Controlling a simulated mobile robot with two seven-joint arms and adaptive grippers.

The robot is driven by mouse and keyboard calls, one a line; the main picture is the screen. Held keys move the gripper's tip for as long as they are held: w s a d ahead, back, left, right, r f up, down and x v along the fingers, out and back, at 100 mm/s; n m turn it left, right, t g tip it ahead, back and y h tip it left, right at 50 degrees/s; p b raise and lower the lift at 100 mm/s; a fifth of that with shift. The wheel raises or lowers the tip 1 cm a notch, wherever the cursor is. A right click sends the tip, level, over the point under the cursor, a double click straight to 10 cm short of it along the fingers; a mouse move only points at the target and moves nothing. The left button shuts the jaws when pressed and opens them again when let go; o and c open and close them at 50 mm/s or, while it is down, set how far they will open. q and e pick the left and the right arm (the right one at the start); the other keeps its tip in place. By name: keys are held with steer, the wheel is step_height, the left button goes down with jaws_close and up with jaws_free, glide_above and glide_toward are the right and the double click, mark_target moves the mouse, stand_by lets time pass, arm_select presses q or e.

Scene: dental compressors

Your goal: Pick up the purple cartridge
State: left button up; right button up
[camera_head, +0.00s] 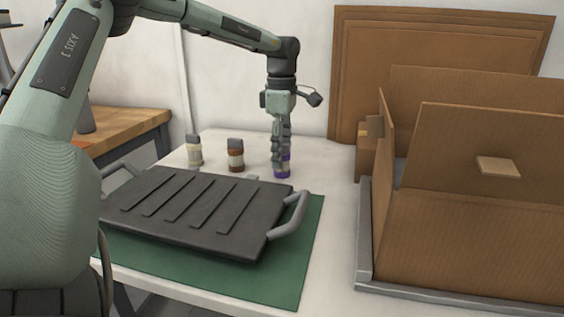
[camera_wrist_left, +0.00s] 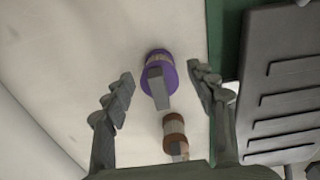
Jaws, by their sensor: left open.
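The purple cartridge (camera_head: 283,171) stands on the white table behind the black tray, partly hidden by my left gripper in the head view. In the left wrist view the purple cartridge (camera_wrist_left: 157,78) shows its purple bands, a pale middle band and a grey top. My left gripper (camera_head: 281,150) points down over it. In the left wrist view the open left gripper (camera_wrist_left: 162,82) has its fingers on either side of the cartridge, with gaps on both sides. My right gripper is not in view.
A brown cartridge (camera_head: 236,160) and a cream cartridge (camera_head: 195,152) stand to the left. A black handled tray (camera_head: 180,215) lies on a green mat (camera_head: 306,245) in front. A large open cardboard box (camera_head: 470,235) stands at right.

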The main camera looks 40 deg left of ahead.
arm_select(q)
steer(key=shift+c, duration=0.4)
steer(key=c, duration=1.2)
